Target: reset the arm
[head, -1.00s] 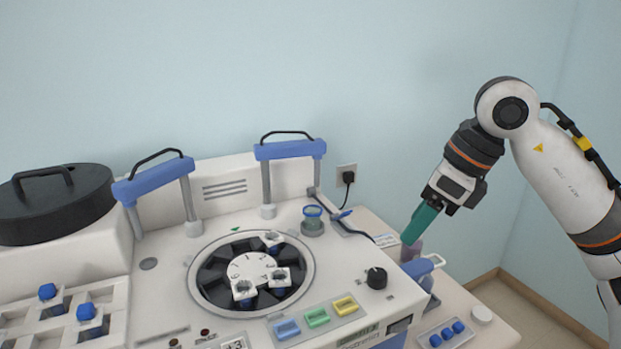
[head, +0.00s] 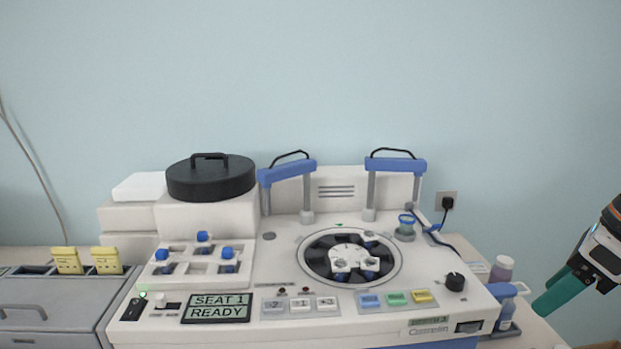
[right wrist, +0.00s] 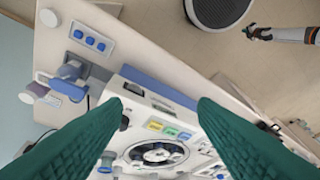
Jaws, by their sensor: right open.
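My right gripper (head: 546,302) is at the right edge of the head view, beside the staining machine, with its teal fingers pointing down and left. In the right wrist view its two teal fingers (right wrist: 160,108) are spread wide with nothing between them; it is open and empty. The machine (head: 290,245) and its round rotor (head: 350,257) lie below and beyond the fingers there. My left gripper is outside the head view. A small dark gripper on a white arm, seemingly my left (right wrist: 256,33), shows far off in the right wrist view; its jaws are too small to judge.
A blue-handled bottle (head: 507,310) and a purple-capped jar (head: 502,268) stand right of the machine, near my right gripper. A black round lid (head: 210,178) sits at the back left. A grey bath (head: 50,310) with yellow holders is at far left. The machine's display reads SEAT 1 READY.

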